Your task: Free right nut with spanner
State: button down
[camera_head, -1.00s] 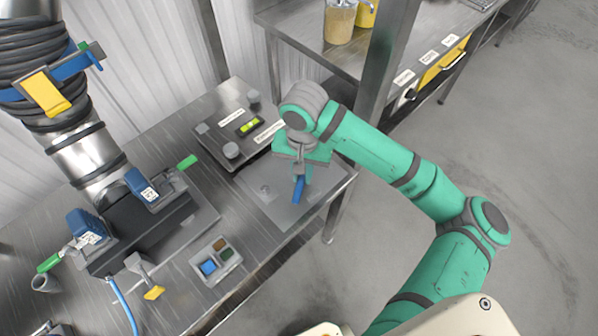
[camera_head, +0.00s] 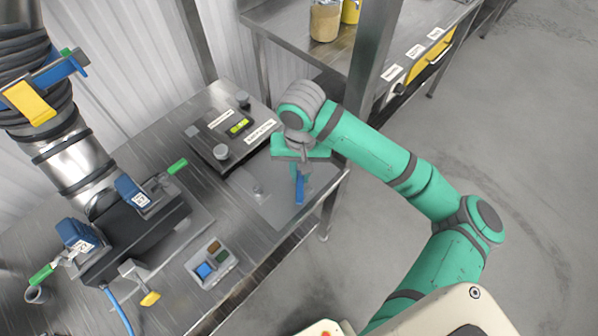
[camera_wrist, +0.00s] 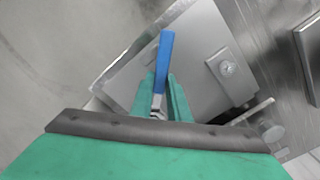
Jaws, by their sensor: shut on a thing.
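My gripper (camera_wrist: 160,98) is shut on the spanner and holds it above the right part of a grey metal plate (camera_head: 276,211). The spanner's blue handle (camera_head: 299,190) points toward the plate's front edge in the head view. It also shows in the wrist view (camera_wrist: 165,57), sticking out beyond the fingers, with a bit of bare metal between them. One nut (camera_head: 258,189) stands on the plate left of my gripper; a nut on a square pad (camera_wrist: 227,68) shows right of the handle in the wrist view. No second nut is visible; my gripper hides part of the plate.
A dark panel with a yellow-green level (camera_head: 239,126) and knobs lies behind the plate. A black machine (camera_head: 135,235) with blue and green handles stands at left. A small sorting tray (camera_head: 211,264) sits in front. A steel post (camera_head: 372,75) rises behind my arm.

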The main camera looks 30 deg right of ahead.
jog(key=shift+s+d, duration=0.1)
jog(key=shift+d, duration=0.05)
jog(key=shift+s+d+n, duration=0.25)
jog(key=shift+d+n, duration=0.35)
jog(key=shift+n, duration=0.3)
jog(key=shift+s+d+n, duration=0.15)
jog(key=shift+d+n, duration=0.6)
jog(key=shift+n, duration=0.15)
jog(key=shift+s+d+n, duration=0.15)
jog(key=shift+d+n, duration=0.6)
jog(key=shift+n, duration=0.15)
